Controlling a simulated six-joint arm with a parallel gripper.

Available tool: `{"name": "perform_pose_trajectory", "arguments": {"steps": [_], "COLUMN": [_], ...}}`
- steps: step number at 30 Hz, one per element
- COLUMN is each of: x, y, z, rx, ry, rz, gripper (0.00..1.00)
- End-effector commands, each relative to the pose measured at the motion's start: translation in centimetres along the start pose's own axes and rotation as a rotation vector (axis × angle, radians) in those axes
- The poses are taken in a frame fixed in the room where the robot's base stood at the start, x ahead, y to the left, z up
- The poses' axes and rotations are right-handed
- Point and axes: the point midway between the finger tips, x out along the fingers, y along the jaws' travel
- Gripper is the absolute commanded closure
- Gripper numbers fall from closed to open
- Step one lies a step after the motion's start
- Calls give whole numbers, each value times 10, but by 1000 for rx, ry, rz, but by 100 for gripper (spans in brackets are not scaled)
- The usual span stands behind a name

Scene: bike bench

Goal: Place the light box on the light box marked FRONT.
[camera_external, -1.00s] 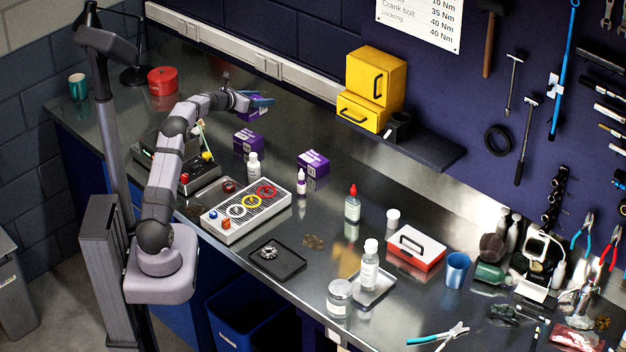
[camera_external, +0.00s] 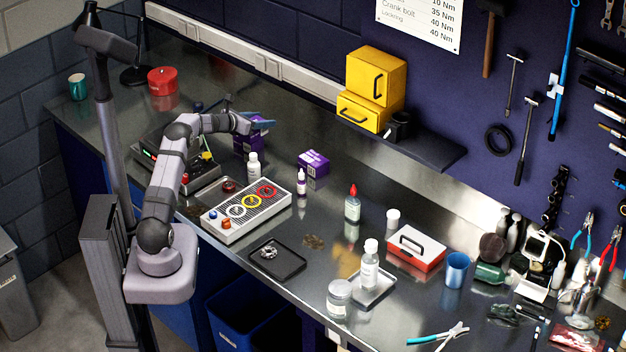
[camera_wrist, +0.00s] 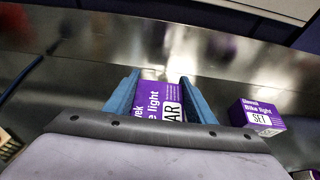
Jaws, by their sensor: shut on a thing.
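My gripper (camera_wrist: 155,95) has its two blue fingers shut on a purple and white light box (camera_wrist: 152,98), whose visible label ends in "AR". In the external view my gripper (camera_external: 262,121) holds it just above and overlapping another purple light box (camera_external: 243,141) on the bench. The fingers hide part of the held box, and I cannot tell whether the two boxes touch. The lower box's marking is not readable, and the held box blocks it in the wrist view. A third purple light box (camera_wrist: 257,116), marked "SET", stands to the right; it also shows in the external view (camera_external: 313,163).
A white bottle (camera_external: 253,164) stands in front of the lower box, and a small dropper bottle (camera_external: 301,182) stands left of the SET box. A device with colored knobs (camera_external: 200,175) sits to the left. The bench behind the boxes is clear.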

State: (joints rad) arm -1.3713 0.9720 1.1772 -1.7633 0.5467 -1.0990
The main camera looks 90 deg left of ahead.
Motion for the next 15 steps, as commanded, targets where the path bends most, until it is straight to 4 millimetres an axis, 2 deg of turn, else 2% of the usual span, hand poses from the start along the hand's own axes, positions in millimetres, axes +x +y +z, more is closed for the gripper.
{"name": "perform_pose_trajectory", "arguments": {"steps": [4,15], "x": [4,6], "y": [0,0], "z": [-10,-13], "rx": [1,2], "ry": [-1,-2], "rz": [0,1], "gripper": [75,75]}}
